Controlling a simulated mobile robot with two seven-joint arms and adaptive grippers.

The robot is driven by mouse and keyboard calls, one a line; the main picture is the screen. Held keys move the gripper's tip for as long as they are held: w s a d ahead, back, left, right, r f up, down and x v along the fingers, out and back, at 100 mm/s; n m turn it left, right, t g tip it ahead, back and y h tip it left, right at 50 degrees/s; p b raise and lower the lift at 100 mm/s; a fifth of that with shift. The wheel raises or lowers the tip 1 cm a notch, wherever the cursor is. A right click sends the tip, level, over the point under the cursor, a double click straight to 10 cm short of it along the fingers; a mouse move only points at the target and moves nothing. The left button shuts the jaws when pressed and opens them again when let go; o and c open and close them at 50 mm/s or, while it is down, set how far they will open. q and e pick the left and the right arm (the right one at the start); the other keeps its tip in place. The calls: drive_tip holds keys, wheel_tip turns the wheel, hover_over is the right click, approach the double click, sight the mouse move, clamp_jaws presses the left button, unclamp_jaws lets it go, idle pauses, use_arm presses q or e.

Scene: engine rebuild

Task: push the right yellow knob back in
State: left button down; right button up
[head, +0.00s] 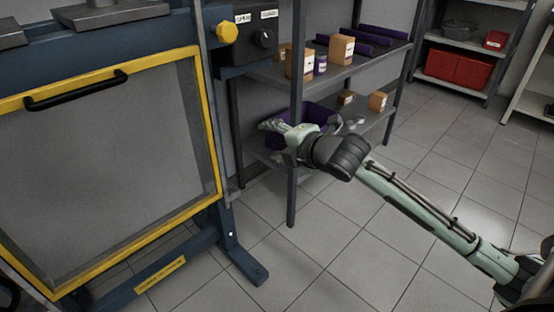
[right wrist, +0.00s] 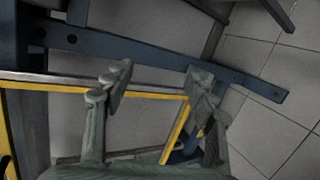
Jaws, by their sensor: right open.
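The right yellow knob (head: 227,33) sits at the upper right of the blue press frame, beside a dark control box (head: 262,37). My right gripper (head: 268,125) is in front of the shelf, below and to the right of the knob, and apart from it. In the right wrist view its two fingers (right wrist: 158,85) are spread wide with nothing between them. They are above the yellow-edged guard and the blue base of the press. The knob does not show in the right wrist view. My left gripper is not in view.
The press has a clear guard door with a yellow frame (head: 213,130) and a black handle (head: 76,90). A grey shelf (head: 360,68) with boxes and purple bins stands behind my right arm. Red bins (head: 459,68) stand farther back. The tiled floor (head: 390,250) is clear.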

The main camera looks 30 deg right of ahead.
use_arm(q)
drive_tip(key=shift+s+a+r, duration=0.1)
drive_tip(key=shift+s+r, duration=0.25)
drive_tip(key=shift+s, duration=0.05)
use_arm(e)
drive_tip(key=shift+s+f+m+g+h, duration=0.15)
drive_tip(key=shift+s+f+m, duration=0.25)
drive_tip(key=shift+f, duration=0.35)
drive_tip(key=shift+s+f+m+g+h, duration=0.1)
drive_tip(key=shift+s+f+m+g, duration=0.15)
drive_tip(key=shift+f+m, duration=0.35)
drive_tip(key=shift+s+f+m+g+h, duration=0.1)
drive_tip(key=shift+s+f+m, duration=0.2)
drive_tip(key=shift+f, duration=0.55)
